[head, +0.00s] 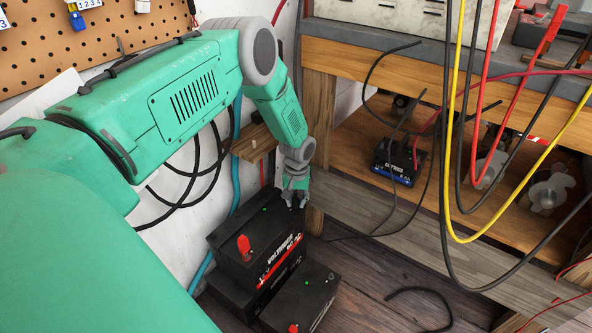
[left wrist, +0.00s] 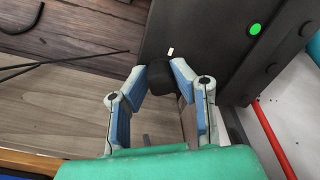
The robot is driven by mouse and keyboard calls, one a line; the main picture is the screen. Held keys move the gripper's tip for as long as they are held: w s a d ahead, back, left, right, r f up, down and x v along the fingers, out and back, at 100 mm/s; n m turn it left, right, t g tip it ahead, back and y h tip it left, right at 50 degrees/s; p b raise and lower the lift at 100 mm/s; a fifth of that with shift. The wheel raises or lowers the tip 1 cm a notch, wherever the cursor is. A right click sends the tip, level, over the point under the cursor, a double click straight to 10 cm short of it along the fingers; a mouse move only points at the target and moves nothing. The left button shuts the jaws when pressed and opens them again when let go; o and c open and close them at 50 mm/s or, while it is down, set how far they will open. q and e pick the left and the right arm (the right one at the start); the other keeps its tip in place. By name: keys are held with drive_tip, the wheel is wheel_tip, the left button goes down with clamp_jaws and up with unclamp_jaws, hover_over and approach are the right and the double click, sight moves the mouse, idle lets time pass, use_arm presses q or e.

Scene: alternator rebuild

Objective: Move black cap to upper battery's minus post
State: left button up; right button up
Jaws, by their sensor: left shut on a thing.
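My left gripper (head: 296,200) is at the far right end of the upper battery (head: 262,243). In the left wrist view, its two fingers (left wrist: 160,76) are shut on the black cap (left wrist: 162,79). The cap is just beside the battery's dark top (left wrist: 205,45) in that picture. A small pale post (left wrist: 171,51) shows on the battery just beyond the cap. I cannot tell whether the cap touches the battery. A red cap (head: 243,246) stands on the near end of the upper battery. My right gripper is not in view.
A lower battery (head: 318,288) sticks out below and right of the upper one. A wooden bench (head: 320,88) stands right, with another battery (head: 395,166) on its shelf. Black, red and yellow cables (head: 458,120) hang at the right. The white wall (head: 175,240) is close on the left.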

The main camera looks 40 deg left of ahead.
sight(297, 200)
use_arm(q)
drive_tip(key=shift+f, duration=0.25)
drive_tip(key=o, duration=0.8)
drive_tip(key=shift+o, duration=0.2)
drive_tip(key=shift+r, duration=0.1)
wheel_tip(297, 200, up, 12)
drive_tip(key=shift+w+d+f, duration=0.1)
drive_tip(key=shift+d+f, duration=0.05)
drive_tip(key=shift+f, duration=0.1)
